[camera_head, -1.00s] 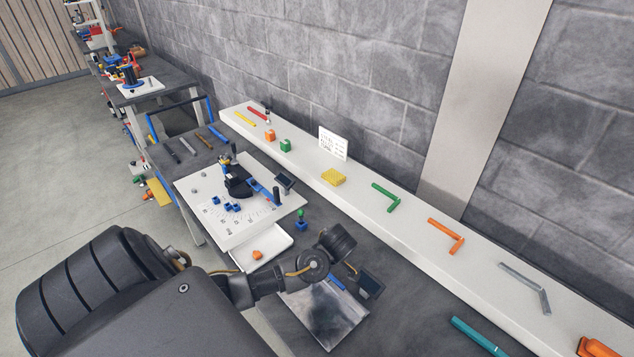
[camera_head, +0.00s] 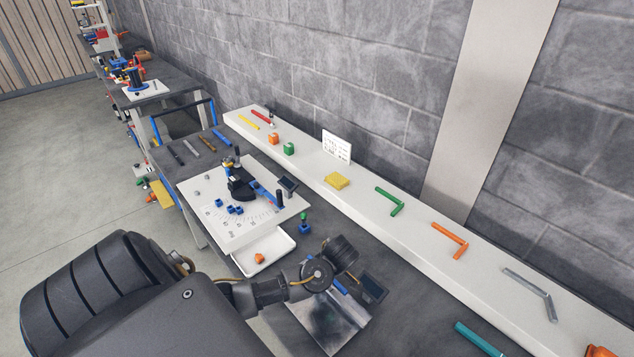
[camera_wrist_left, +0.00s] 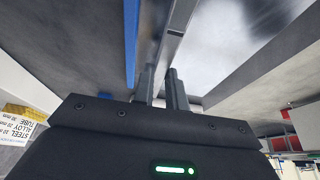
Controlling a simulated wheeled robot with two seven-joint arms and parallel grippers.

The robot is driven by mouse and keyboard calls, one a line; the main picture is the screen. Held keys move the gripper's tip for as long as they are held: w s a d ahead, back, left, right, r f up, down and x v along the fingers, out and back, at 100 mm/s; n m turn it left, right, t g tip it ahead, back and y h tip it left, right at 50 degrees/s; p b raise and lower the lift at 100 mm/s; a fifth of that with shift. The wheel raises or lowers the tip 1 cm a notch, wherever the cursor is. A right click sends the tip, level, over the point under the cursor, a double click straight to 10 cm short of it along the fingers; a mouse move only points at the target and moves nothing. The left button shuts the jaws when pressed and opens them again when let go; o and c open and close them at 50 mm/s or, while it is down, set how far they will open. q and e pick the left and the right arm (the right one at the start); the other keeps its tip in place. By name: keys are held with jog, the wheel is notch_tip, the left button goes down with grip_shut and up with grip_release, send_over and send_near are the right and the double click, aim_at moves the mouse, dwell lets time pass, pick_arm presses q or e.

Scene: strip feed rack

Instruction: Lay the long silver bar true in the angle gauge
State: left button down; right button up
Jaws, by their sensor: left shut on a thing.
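In the left wrist view, my left gripper (camera_wrist_left: 163,78) is shut on the long silver bar (camera_wrist_left: 174,42), which runs away from between its fingers towards the top of the picture. In the head view my left arm reaches over the bench from the left; its fingers and the held bar cannot be made out there. The angle gauge (camera_head: 220,232) is a white plate with a printed degree scale, a black pivot piece, a blue arm and several small blue blocks. It lies beyond my wrist, up and to the left in the picture. My right gripper is not in view.
A white tray (camera_head: 282,243) with an orange piece lies between gauge and wrist. A shiny metal plate (camera_head: 325,325) is under my arm. A long white shelf (camera_head: 415,237) with bent green, orange and grey pieces runs along the wall. Several bars (camera_head: 190,147) lie beyond the gauge.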

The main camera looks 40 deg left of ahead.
pick_arm(q)
jog(key=shift+f, duration=0.75)
jog(key=c, duration=1.3)
grip_release()
jog(key=shift+c, duration=0.2)
